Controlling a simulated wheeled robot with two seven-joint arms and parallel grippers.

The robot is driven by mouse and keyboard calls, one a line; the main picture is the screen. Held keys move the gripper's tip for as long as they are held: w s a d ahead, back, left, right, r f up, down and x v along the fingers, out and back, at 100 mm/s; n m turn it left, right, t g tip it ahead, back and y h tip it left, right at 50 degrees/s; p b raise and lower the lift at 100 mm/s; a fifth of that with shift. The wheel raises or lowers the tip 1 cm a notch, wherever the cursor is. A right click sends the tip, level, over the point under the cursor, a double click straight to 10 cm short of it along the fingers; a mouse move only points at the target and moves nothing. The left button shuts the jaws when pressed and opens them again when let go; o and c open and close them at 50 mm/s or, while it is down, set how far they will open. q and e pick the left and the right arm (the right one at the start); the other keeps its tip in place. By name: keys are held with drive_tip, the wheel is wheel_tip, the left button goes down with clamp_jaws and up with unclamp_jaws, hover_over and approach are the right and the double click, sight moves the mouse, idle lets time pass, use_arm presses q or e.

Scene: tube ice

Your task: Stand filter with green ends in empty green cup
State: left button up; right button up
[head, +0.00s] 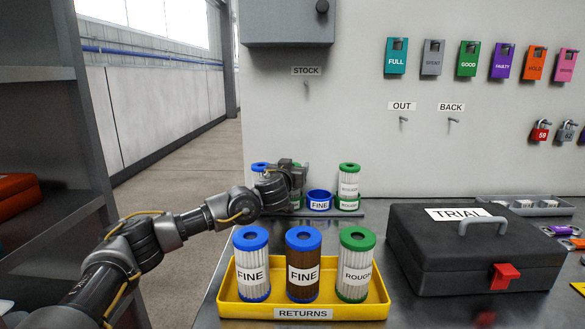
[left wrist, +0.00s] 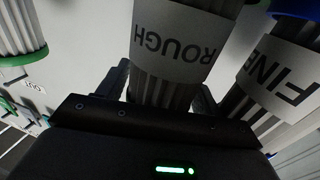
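My left gripper (head: 287,178) is at the back row of cups. In the head view the gripper hides most of this filter; a bit of green (head: 297,203) shows below. Whether its base is seated in a cup cannot be told. A blue cup labelled FINE (head: 319,205) just right is empty. Right of it a green-ended filter (head: 349,180) stands in a green cup (head: 347,203). My right gripper is not in view.
A yellow RETURNS tray (head: 303,312) in front holds a white FINE filter (head: 252,262), a brown FINE filter (head: 304,285) and a green-ended ROUGH filter (head: 356,256). A blue-ended filter (head: 259,168) stands left of the gripper. A black TRIAL case (head: 470,250) is at right.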

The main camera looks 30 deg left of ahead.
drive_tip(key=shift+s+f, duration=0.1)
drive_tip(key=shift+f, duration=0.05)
use_arm(q)
drive_tip(key=shift+r, duration=0.1)
drive_tip(key=shift+r+p, duration=0.25)
drive_tip(key=shift+p, duration=0.05)
drive_tip(key=shift+s+d, duration=0.1)
drive_tip(key=shift+s, duration=0.15)
drive_tip(key=v, duration=0.7)
drive_tip(key=shift+b, duration=0.3)
drive_tip(key=shift+r, duration=0.15)
